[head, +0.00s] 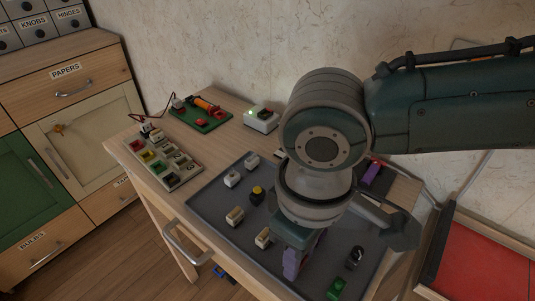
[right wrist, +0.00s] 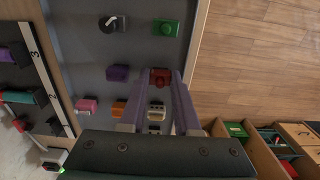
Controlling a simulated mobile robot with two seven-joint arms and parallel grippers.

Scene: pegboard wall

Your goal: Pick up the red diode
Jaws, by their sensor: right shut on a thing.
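The red diode (right wrist: 160,79) shows in the right wrist view between the purple fingertips of my right gripper (right wrist: 163,74), which is shut on it over the grey mat. In the head view the right gripper (head: 292,263) reaches down to the mat (head: 207,204), and the arm and fingers hide the red diode. I cannot tell whether the diode is still touching the mat. My left gripper is not in view.
Around the grip lie a purple block (right wrist: 117,73), an orange block (right wrist: 119,108), a green block (right wrist: 166,28) and a black-and-grey part (head: 355,257). White parts (head: 234,216) and a yellow-topped knob (head: 257,195) lie left. A compartment tray (head: 190,181) stands farther left.

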